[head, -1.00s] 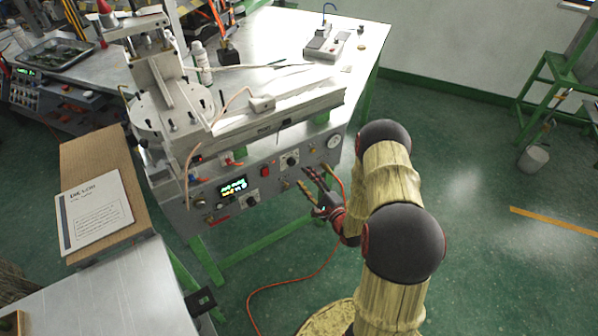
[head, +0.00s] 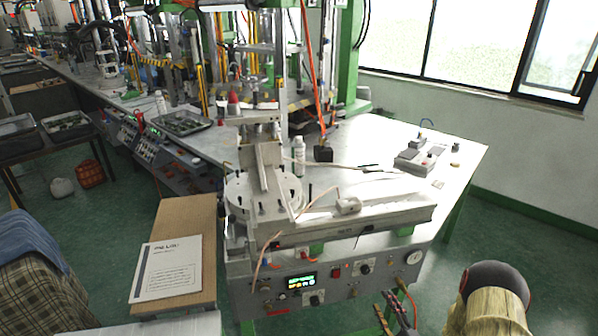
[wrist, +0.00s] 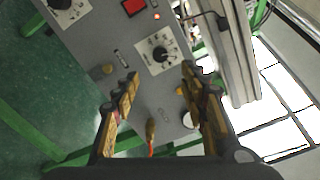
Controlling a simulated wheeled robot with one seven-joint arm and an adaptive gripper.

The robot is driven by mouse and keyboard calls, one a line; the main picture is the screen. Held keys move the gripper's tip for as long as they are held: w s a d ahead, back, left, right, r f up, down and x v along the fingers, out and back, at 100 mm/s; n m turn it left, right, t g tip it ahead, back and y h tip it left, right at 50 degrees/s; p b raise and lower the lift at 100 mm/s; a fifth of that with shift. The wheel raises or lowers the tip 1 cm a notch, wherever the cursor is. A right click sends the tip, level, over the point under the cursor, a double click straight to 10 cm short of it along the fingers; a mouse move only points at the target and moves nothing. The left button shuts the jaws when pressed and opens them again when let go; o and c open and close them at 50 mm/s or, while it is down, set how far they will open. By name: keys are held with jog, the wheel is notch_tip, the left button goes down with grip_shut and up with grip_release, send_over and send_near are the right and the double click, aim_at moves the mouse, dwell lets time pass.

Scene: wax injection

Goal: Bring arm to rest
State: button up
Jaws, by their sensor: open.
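My gripper (head: 387,309) is at the lower right of the head view, in front of the right part of the control panel of the wax injection machine (head: 300,290). In the wrist view its two yellowish fingers (wrist: 160,85) are spread apart with nothing between them. Beyond the fingertips is the grey panel (wrist: 110,50) with a black knob on a white plate (wrist: 158,50), a red button (wrist: 134,7) and a brass fitting with an orange hose (wrist: 150,132). I cannot tell the exact gap between fingertips and panel. My arm's lower part is cut off by the frame.
A wooden board (head: 196,215) with a white document (head: 167,270) lies left of the machine. A metal workbench (head: 455,150) holds a small grey device (head: 420,154) and a metal tray (head: 182,122). Green floor (head: 540,225) is open at the right.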

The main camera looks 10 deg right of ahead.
jog(key=s+d+f+n+g+h, duration=0.1)
jog(key=s+d+f+n+g, duration=0.1)
jog(key=s+f+n+g, duration=0.5)
jog(key=s+d+f+n+g+h, duration=0.1)
jog(key=s+d+f+n+g, duration=0.2)
jog(key=f, duration=0.6)
jog(key=s+a+r+n+g, duration=0.2)
jog(key=s+a+r+g, duration=0.1)
jog(key=r, duration=0.5)
jog(key=s+a+r+n+g, duration=0.2)
jog(key=s+r+n, duration=0.15)
jog(key=r, duration=0.45)
jog(key=s+a+r+n+g, duration=0.2)
jog(key=s+a+r+g, duration=0.1)
jog(key=r, duration=0.5)
jog(key=s+a+r+n+t, duration=0.2)
jog(key=a+r, duration=0.6)
jog(key=r, duration=0.5)
jog(key=s+a+r+n+t+y, duration=0.1)
jog(key=s+a+r+n+t, duration=0.2)
jog(key=a+r, duration=0.6)
notch_tip(320, 180, up, 4)
jog(key=shift+s+f+t, duration=0.15)
jog(key=shift+s+t, duration=0.15)
jog(key=shift+s, duration=0.1)
